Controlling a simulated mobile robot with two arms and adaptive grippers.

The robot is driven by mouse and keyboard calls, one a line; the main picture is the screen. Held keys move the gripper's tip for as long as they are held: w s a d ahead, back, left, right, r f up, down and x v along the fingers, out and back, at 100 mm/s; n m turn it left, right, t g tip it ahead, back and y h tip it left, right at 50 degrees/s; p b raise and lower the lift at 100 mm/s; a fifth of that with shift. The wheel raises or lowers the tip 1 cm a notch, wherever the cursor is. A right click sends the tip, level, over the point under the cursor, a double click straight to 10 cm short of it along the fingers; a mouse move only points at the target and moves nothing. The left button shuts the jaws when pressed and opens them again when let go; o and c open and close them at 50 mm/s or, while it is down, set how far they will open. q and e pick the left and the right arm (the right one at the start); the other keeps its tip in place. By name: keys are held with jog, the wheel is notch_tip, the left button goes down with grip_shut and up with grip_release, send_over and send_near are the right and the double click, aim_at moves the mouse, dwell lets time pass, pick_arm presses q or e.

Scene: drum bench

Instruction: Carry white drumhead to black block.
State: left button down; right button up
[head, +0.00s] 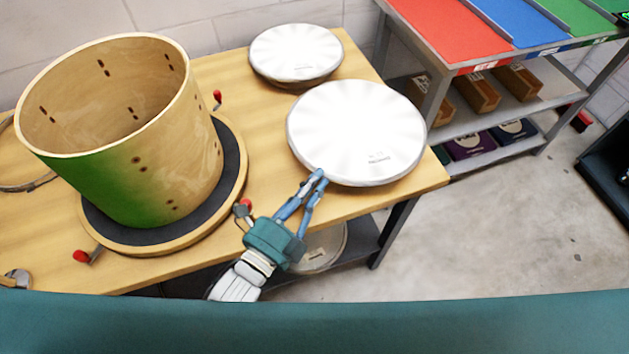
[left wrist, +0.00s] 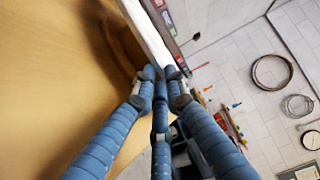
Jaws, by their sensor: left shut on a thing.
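A round white drumhead (head: 350,125) is at the right end of the wooden bench, its near rim in the fingers of my left gripper (head: 318,176). In the left wrist view my left gripper (left wrist: 160,80) is shut on the rim of the drumhead (left wrist: 148,32), seen nearly edge-on. Whether the drumhead touches the bench I cannot tell. A second white drumhead (head: 295,50) lies behind it on the bench. I cannot make out the black block for certain; a black structure (head: 605,165) is cut off at the right edge. My right gripper is not in view.
A green and wood drum shell (head: 145,185) stands tilted-looking on a round dark-topped base (head: 232,160) with red-knobbed clamps. The bench edge (head: 425,185) is close to the drumhead. A shelf unit (head: 455,55) with coloured panels stands at right; the grey floor (head: 480,230) is open.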

pick_arm(q)
jog(key=shift+f, duration=0.15)
jog(key=c, duration=2.2)
grip_release()
jog(key=shift+f, duration=0.15)
jog(key=o, duration=0.4)
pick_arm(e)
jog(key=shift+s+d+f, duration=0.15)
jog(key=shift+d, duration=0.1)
pick_arm(q)
jog(key=shift+s+r, duration=0.1)
jog(key=shift+r, duration=0.2)
jog(key=b+v, duration=0.1)
jog(key=v, duration=1.1)
jog(key=shift+b, duration=0.35)
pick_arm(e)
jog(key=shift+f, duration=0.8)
